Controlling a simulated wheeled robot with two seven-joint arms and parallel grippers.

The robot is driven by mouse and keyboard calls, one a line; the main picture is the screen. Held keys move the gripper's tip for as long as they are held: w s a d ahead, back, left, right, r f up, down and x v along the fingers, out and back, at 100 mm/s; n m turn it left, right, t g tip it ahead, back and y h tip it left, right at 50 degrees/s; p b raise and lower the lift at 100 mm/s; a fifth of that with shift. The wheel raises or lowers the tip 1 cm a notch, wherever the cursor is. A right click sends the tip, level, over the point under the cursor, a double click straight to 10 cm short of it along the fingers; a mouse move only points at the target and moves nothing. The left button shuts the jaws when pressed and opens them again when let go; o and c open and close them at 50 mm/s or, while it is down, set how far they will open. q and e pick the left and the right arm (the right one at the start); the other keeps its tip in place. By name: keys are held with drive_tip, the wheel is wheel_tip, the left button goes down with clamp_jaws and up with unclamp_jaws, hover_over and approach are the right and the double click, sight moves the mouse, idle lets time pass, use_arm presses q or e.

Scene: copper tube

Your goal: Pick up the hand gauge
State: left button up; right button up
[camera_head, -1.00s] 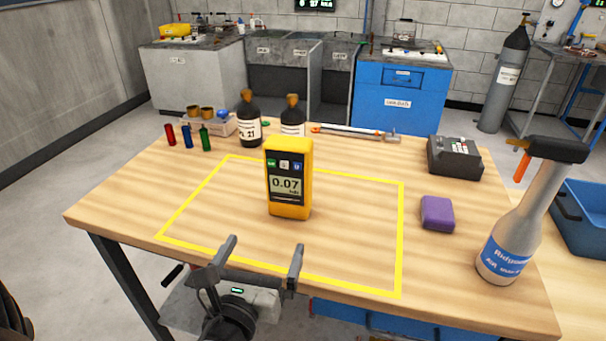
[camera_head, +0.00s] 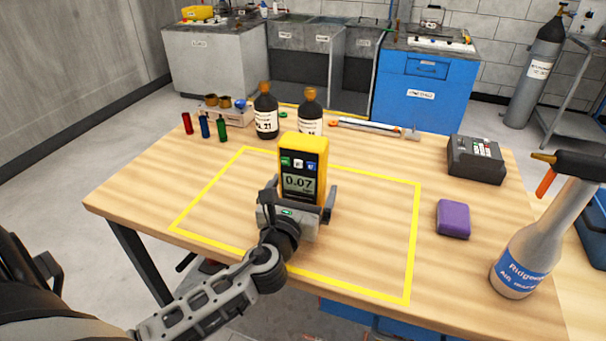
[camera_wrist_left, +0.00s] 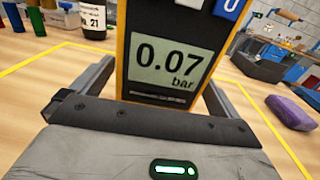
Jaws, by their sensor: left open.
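The yellow hand gauge (camera_head: 303,165) stands upright inside the yellow outline on the wooden table, its display reading 0.07 bar. My left gripper (camera_head: 302,190) is open in front of it, with a finger on each side of its lower part. In the left wrist view the gauge (camera_wrist_left: 170,60) fills the middle, between the two fingers, and a gap shows beside it. The gripper body hides the foot of the gauge in the head view. My right gripper is not in view.
Two dark bottles (camera_head: 266,112) stand behind the gauge, with small red, blue and green tubes (camera_head: 205,127) to their left. A purple block (camera_head: 453,219), a black device (camera_head: 475,160) and a grey spray bottle (camera_head: 530,250) stand to the right. The outlined area around the gauge is clear.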

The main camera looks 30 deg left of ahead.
sight(298, 157)
use_arm(q)
drive_tip(key=shift+x, duration=1.4)
drive_tip(key=c, duration=1.3)
drive_tip(key=shift+o, duration=0.2)
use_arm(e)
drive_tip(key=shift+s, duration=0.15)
use_arm(q)
drive_tip(key=shift+r, duration=0.1)
drive_tip(key=shift+r+p, duration=0.3)
drive_tip(key=shift+r, duration=0.25)
wheel_tip(298, 157, up, 3)
drive_tip(key=shift+f+p, duration=0.2)
drive_tip(key=shift+p, duration=0.3)
drive_tip(key=s+r+p, duration=0.1)
drive_tip(key=s+r, duration=0.1)
drive_tip(key=s+d+r, duration=0.1)
drive_tip(key=s+r, duration=0.1)
drive_tip(key=r, duration=0.1)
drive_tip(key=shift+s+r+p, duration=0.2)
drive_tip(key=shift+s+p, duration=0.15)
drive_tip(key=shift+p, duration=0.05)
drive_tip(key=s+d+r, duration=0.2)
drive_tip(key=s+r, duration=0.2)
drive_tip(key=s, duration=0.5)
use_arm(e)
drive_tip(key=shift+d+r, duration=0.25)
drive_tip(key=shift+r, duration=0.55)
